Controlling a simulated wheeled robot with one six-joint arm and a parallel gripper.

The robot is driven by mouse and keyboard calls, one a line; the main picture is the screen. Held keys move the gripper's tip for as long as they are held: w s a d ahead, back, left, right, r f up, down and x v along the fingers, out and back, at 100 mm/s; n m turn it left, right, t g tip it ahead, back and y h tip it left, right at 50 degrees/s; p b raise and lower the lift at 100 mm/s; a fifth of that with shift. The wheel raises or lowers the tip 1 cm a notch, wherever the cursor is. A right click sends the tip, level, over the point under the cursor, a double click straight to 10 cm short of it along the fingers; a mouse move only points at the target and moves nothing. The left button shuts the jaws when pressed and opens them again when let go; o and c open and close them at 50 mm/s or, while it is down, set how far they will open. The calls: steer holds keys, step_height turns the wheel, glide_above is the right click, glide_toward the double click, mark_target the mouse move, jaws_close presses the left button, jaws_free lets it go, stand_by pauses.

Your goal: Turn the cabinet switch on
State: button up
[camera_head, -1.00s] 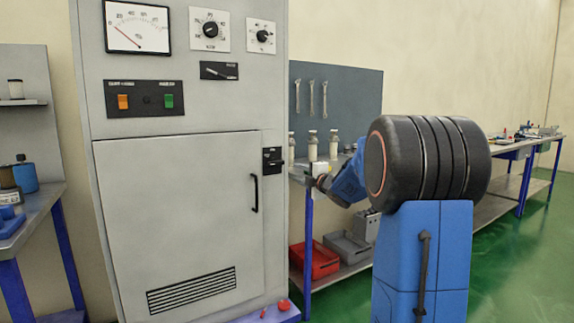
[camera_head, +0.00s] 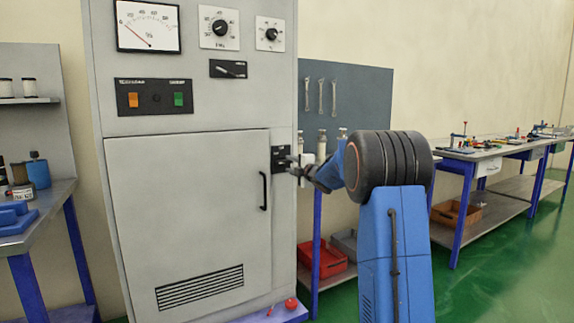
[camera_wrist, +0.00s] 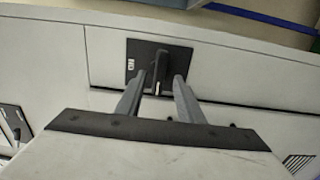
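The grey cabinet (camera_head: 190,200) stands at the left in the head view. A small black switch plate (camera_head: 280,154) sits on its front, right of the door's top corner. In the wrist view the black switch plate (camera_wrist: 138,62) carries a dark raised handle (camera_wrist: 160,67) with a small pale end. My gripper (camera_wrist: 159,82) is open, with one finger on each side of the handle. I cannot tell whether either finger touches it. In the head view my gripper (camera_head: 294,166) reaches the plate from the right and partly hides it.
The closed door has a black pull handle (camera_head: 264,190) below the switch plate. Dials and an upper panel with orange and green buttons (camera_head: 154,97) sit above. A bench with bottles (camera_head: 322,145) stands behind my arm. A red bin (camera_head: 318,262) lies below it.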

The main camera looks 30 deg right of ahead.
mark_target(286, 162)
steer(key=shift+w, duration=1.7)
steer(key=shift+c, duration=0.6)
jaws_close()
